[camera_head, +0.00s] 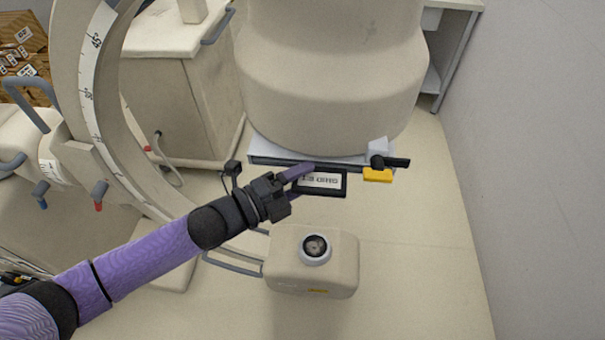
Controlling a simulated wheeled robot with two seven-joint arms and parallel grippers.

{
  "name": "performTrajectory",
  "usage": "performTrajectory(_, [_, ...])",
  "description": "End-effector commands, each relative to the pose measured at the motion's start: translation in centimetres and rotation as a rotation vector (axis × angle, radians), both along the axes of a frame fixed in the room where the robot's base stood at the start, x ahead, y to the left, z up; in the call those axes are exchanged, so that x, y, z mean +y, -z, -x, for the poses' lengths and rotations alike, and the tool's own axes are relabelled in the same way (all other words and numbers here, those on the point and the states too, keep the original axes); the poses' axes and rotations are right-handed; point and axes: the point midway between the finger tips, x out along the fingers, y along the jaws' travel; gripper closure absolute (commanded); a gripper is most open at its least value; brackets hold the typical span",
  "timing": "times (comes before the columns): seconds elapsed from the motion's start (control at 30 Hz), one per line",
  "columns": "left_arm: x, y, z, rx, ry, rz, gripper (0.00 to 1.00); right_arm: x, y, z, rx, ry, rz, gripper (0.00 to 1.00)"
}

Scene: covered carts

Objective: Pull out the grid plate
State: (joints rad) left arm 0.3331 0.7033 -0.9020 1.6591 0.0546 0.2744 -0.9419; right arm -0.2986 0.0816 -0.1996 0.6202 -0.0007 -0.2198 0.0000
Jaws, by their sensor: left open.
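The grid plate (336,182) shows as a dark-framed panel with a white label, jutting out from the front of the flat tray (262,151) under the large beige cylinder. My left gripper (300,181) is open at the plate's left end, with its purple fingers at the plate's left edge. One finger lies over the upper left corner. I cannot tell whether the fingers touch the plate. The right gripper is not in view.
A black handle (396,162) and a yellow block (377,175) sit right of the plate. A beige box with a round lens (315,250) stands below it. A curved beige arm with a scale (97,45) rises at the left. Floor at the right is clear up to the wall.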

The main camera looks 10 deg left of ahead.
Motion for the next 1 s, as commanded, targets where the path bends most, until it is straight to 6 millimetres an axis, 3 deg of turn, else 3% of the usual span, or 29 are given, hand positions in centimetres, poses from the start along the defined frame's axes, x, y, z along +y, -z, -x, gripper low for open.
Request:
performTrajectory(0.3, [-0.57,0.01,-0.46,0.001,0.0,-0.001,0.41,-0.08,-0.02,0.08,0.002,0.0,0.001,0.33])
performTrajectory(0.6, [-0.53,0.01,-0.44,0.001,0.0,-0.001,1.0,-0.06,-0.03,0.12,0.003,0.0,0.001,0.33])
performTrajectory(1.0, [-0.52,0.04,-0.43,0.001,-0.001,0.0,1.0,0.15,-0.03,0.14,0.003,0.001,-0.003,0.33])
